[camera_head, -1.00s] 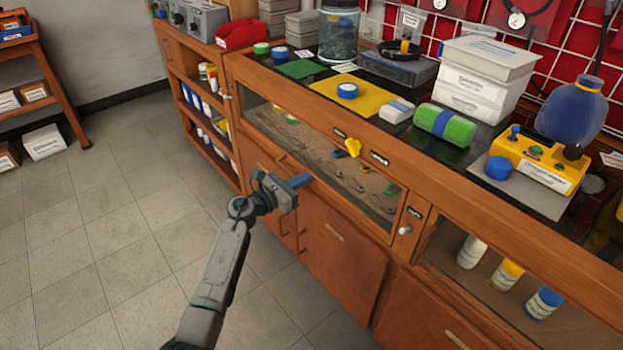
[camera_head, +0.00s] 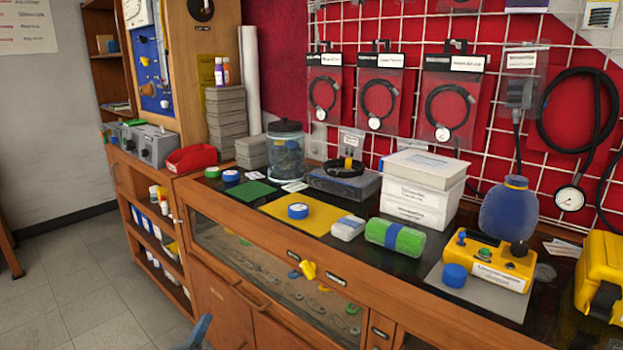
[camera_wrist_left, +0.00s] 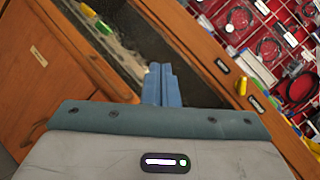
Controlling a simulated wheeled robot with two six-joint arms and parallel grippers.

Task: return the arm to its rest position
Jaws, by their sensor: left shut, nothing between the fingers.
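My left gripper (camera_head: 200,330) shows only as a blue-grey fingertip at the bottom edge of the head view, in front of the wooden cabinet. In the left wrist view its two blue fingers (camera_wrist_left: 161,85) are pressed together and empty. They point toward the cabinet's glass front (camera_wrist_left: 115,50), apart from the things on the counter. The rest of my left arm is below the head view. My right gripper is in neither view.
The wooden bench (camera_head: 228,293) carries a yellow mat (camera_head: 325,222), a green roll (camera_head: 395,237), white boxes (camera_head: 422,187), a glass jar (camera_head: 286,155) and a yellow device with a blue bulb (camera_head: 507,208). A yellow handle (camera_head: 308,270) sticks out in front. Floor (camera_head: 80,290) at left is clear.

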